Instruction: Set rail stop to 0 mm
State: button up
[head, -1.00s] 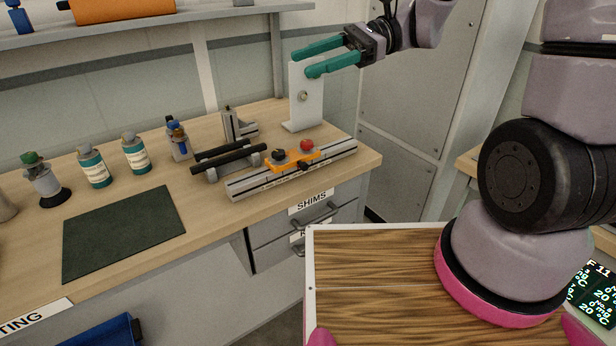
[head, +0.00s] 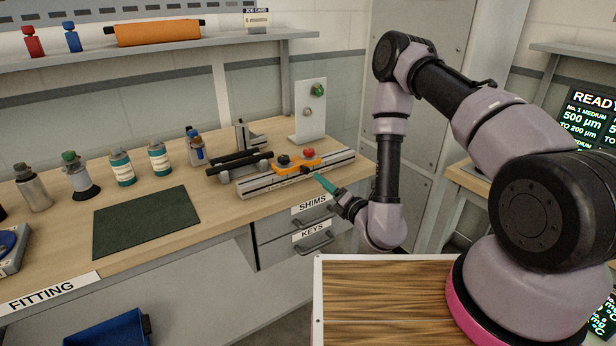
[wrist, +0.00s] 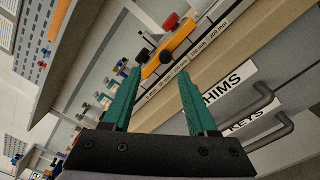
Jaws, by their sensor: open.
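The orange rail stop (head: 312,165) sits near the middle of a grey rail (head: 262,188) on the workbench. A black knob (head: 284,160) and a red knob (head: 309,153) stand on it, and a small dark knob (head: 305,171) is at its front. In the wrist view the rail stop (wrist: 180,38) lies beyond my fingertips, over a millimetre scale (wrist: 200,48) ending at 200 mm. The stop's exact reading cannot be told. My gripper (wrist: 160,78) is open and empty, in front of the rail; in the head view (head: 322,180) it is seen side-on.
A white upright plate (head: 308,122) with a green knob stands behind the rail. A black-barred fixture (head: 240,162) is behind its left end. Drawers labelled SHIMS (head: 290,222) and KEYS are below the bench edge. Bottles and a dark mat (head: 147,222) are left.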

aim_at(307, 172)
jog(key=x, duration=0.6)
jog(key=f+x, duration=0.1)
jog(key=x, duration=0.3)
jog(key=shift+w, duration=0.2)
grip_shut()
dwell(1.2)
